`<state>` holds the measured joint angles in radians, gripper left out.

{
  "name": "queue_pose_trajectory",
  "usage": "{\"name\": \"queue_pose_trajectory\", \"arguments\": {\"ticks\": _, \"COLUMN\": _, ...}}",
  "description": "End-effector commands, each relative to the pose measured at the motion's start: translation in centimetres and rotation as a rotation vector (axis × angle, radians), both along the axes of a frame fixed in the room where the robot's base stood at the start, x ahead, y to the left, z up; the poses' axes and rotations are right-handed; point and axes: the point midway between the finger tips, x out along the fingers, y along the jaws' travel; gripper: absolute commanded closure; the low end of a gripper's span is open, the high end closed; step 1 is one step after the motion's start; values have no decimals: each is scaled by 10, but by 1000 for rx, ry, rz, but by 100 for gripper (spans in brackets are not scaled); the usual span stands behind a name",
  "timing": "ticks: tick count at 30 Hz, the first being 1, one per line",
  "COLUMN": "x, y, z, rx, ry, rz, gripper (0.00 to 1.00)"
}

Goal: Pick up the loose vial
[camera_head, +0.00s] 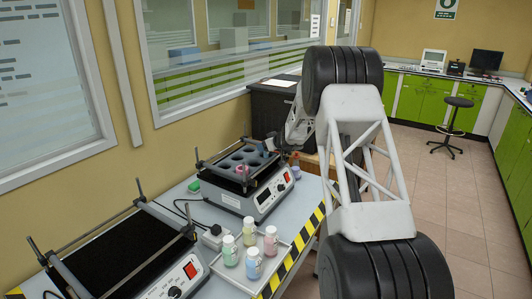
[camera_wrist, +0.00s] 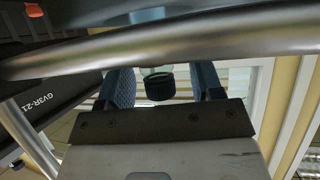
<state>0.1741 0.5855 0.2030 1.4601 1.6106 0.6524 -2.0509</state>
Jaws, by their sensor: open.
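A vial with a black cap (camera_wrist: 159,86) shows in the wrist view between the two blue fingers of my gripper (camera_wrist: 163,72). A pale greenish body shows just beyond the cap. Gaps show on both sides of the cap, so the fingers stand apart around it without visible contact. I cannot make out this vial clearly there.
A metal bar (camera_wrist: 180,42) crosses the wrist view close in front of my fingers. Several white-capped vials stand in a tray (camera_head: 281,262) on the table. A second shaker with a black top (camera_head: 125,255) stands at the front left. Thin posts rise from both shakers.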

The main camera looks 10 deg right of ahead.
Motion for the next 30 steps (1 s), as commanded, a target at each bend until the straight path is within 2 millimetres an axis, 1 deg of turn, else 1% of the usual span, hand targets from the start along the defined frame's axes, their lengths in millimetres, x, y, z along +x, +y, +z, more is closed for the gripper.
{"name": "queue_pose_trajectory", "arguments": {"ticks": 3, "x": 7, "y": 4, "z": -5, "rx": 0, "ry": 0, "rz": 0, "gripper": 40}}
{"name": "queue_pose_trajectory", "arguments": {"ticks": 7, "x": 10, "y": 6, "z": -7, "rx": 1, "ry": -1, "rz": 0, "gripper": 40}}
{"name": "queue_pose_trajectory", "arguments": {"ticks": 26, "x": 11, "y": 7, "z": -8, "rx": 0, "ry": 0, "rz": 0, "gripper": 40}}
{"name": "queue_pose_trajectory", "arguments": {"ticks": 30, "x": 11, "y": 7, "z": -7, "rx": 0, "ry": 0, "rz": 0, "gripper": 61}}
